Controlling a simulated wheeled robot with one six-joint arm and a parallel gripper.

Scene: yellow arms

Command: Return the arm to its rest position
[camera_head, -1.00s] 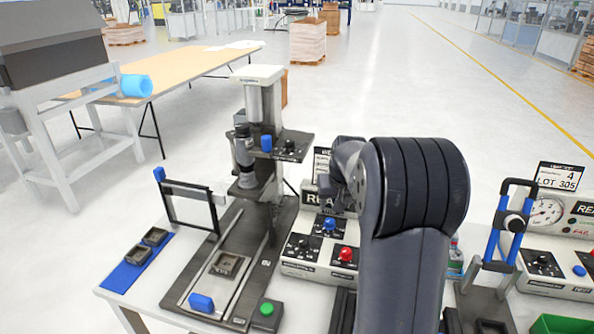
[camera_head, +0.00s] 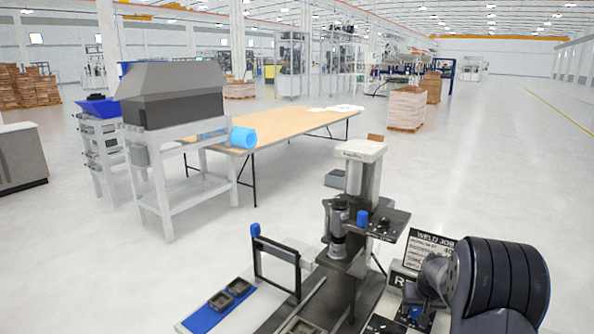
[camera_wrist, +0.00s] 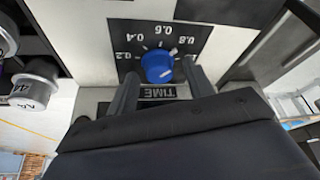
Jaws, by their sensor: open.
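My gripper (camera_wrist: 159,70) shows in the wrist view with its two dark fingers apart, one on each side of a blue knob (camera_wrist: 157,66). The knob sits on a black dial plate marked from 0.2 to 0.8, above a TIME label. I cannot tell whether the fingers touch the knob. In the head view my dark arm (camera_head: 505,285) fills the lower right, reaching over the control box with the weld job sign (camera_head: 430,250). The fingers are hidden there.
A press-like machine (camera_head: 352,185) stands left of my arm. A long wooden table (camera_head: 290,128) and a grey machine (camera_head: 172,92) stand behind. Open floor surrounds them.

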